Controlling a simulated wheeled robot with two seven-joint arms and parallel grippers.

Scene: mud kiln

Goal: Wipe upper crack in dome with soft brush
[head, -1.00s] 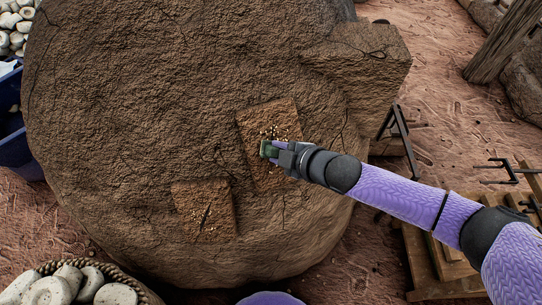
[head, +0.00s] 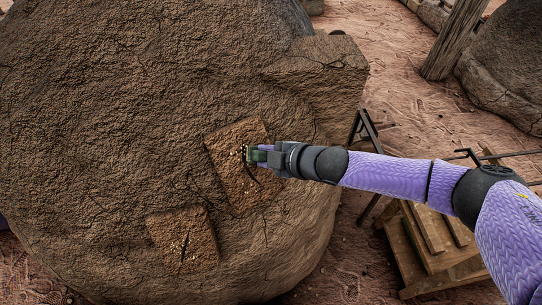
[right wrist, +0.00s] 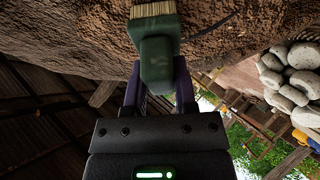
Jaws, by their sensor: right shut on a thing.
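The brown mud dome (head: 110,130) fills the left and middle of the head view. Its upper patch (head: 223,160) is a lighter square with a dark crack and pale crumbs; my gripper partly covers it. A lower patch (head: 170,245) with a short dark crack lies below and left. My right gripper (head: 262,156) is shut on the green soft brush (head: 251,154) over the upper patch. In the right wrist view the brush (right wrist: 155,55) points its pale bristles (right wrist: 153,9) at the dome wall (right wrist: 70,30); I cannot tell whether they touch. My left gripper is not in view.
A wooden stand (head: 440,240) with dark metal bars is at the right, below my right arm. A wooden post (head: 453,40) and another mud mound (head: 510,65) stand at the upper right. Pale stones (right wrist: 290,75) show in the right wrist view.

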